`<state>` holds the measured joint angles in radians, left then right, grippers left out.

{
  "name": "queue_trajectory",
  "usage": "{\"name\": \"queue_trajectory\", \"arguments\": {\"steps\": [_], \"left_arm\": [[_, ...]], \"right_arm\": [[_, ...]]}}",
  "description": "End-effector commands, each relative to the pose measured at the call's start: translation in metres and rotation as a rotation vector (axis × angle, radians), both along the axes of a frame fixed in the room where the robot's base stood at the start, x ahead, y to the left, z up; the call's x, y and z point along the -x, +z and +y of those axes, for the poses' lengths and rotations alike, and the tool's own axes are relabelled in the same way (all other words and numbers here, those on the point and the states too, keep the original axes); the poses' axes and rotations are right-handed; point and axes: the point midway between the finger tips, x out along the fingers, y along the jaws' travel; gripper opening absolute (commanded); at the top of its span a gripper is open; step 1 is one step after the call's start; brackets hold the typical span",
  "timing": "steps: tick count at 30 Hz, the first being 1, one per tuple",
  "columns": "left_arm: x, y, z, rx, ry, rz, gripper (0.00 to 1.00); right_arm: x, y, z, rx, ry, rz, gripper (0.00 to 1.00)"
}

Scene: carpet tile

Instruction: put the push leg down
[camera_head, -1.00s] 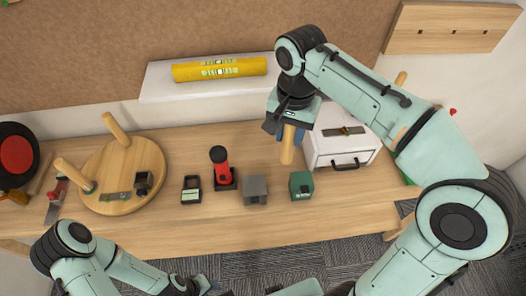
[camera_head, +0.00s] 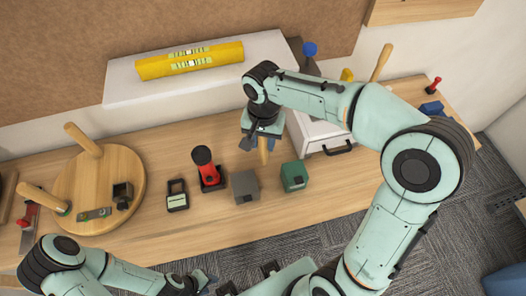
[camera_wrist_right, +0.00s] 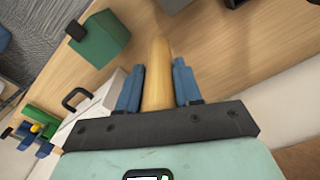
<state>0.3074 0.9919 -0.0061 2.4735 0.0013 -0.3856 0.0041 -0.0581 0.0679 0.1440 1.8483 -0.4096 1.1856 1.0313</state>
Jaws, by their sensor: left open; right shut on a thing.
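The push leg, a pale wooden peg (camera_head: 264,156), is in my right gripper (camera_head: 261,137) over the table, to the left of the white drawer box. In the right wrist view the leg (camera_wrist_right: 157,75) lies between the two blue fingers (camera_wrist_right: 158,88), and its rounded end points away from the palm. I cannot tell whether that end touches the table. A round wooden disc (camera_head: 125,175) lies at the left with two similar legs (camera_head: 84,140) (camera_head: 42,197) standing up from it. My left gripper (camera_head: 207,282) is low at the table's front edge, open and empty.
A black-framed block (camera_head: 177,196), a red-and-black device (camera_head: 206,168), a grey block (camera_head: 245,186) and a green block (camera_head: 294,176) line the table near the right gripper. The white drawer box (camera_head: 318,135) stands behind. Another peg (camera_head: 381,62) stands farther right. A yellow level (camera_head: 190,60) lies on a white shelf.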

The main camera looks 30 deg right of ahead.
Motion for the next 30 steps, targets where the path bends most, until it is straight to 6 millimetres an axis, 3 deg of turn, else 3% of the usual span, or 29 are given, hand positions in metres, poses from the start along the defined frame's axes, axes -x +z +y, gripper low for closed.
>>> {"name": "queue_trajectory", "arguments": {"steps": [12,26,27,28,30], "left_arm": [[0.004,-0.007,0.0,0.0,0.0,0.004,0.43],[0.007,-0.011,0.0,0.0,0.0,0.007,0.43],[0.006,-0.01,0.0,0.0,0.0,0.007,0.43],[0.006,-0.01,0.0,0.0,0.0,0.007,0.43],[0.006,-0.01,0.0,0.0,0.0,0.006,0.43]], "right_arm": [[0.0,-0.049,0.0,0.001,-0.001,0.001,0.03],[0.0,-0.058,0.0,0.0,0.0,-0.001,0.03],[0.0,-0.057,0.0,0.0,-0.001,-0.001,0.47],[0.0,-0.056,0.0,0.0,-0.001,-0.001,0.57],[0.0,-0.056,0.0,0.0,-0.001,-0.001,0.6]]}}
